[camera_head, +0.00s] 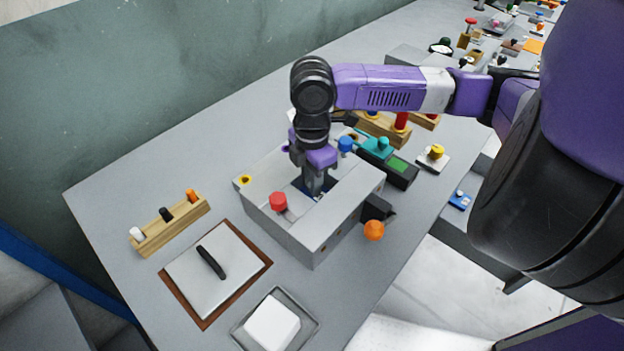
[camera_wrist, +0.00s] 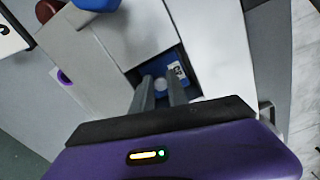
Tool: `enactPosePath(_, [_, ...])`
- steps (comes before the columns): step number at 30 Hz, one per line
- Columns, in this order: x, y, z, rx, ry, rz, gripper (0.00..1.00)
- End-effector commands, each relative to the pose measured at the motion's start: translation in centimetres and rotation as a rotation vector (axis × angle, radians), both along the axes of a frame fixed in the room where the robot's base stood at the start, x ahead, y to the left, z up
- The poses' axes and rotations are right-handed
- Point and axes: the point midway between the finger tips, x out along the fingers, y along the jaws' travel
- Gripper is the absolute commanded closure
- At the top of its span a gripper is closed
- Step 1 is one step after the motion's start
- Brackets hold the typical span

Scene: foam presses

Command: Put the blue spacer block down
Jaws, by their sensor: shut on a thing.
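My gripper (camera_head: 314,188) points straight down into the square opening in the top of a grey press box (camera_head: 285,228). In the wrist view its two fingers (camera_wrist: 162,86) reach into that opening and are shut on the blue spacer block (camera_wrist: 185,85). The block is blue with a white label bearing dark marks. It sits within the opening, below the top face, partly hidden by the fingers. I cannot tell whether it touches the bottom of the opening.
The press has a red knob (camera_head: 278,201), a blue knob (camera_head: 345,144) and an orange ball handle (camera_head: 373,230). A white plate with black handle (camera_head: 211,262), a tray with a white block (camera_head: 272,322) and a wooden pegged rack (camera_head: 168,222) lie nearby. Bare table lies at far left.

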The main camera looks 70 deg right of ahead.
Motion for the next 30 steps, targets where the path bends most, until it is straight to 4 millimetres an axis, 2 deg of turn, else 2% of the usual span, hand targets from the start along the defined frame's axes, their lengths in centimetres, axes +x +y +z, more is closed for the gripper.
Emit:
enactPosePath(5, [0.0, 0.0, -0.4, 0.000, 0.000, 0.000, 1.00])
enactPosePath(6, [0.0, 0.0, -0.4, 0.000, 0.000, 0.000, 0.77])
enactPosePath(7, [0.0, 0.0, -0.3, 0.000, 0.000, 0.000, 0.72])
enactPosePath(16, [0.0, 0.0, -0.2, 0.000, 0.000, 0.000, 0.72])
enactPosePath(20, [0.0, 0.0, 0.4, -0.001, -0.001, 0.001, 0.72])
enactPosePath(23, [0.1, -0.1, 1.8, -0.002, -0.002, 0.001, 0.72])
enactPosePath(30, [0.0, -0.1, 6.8, -0.003, -0.002, 0.002, 0.72])
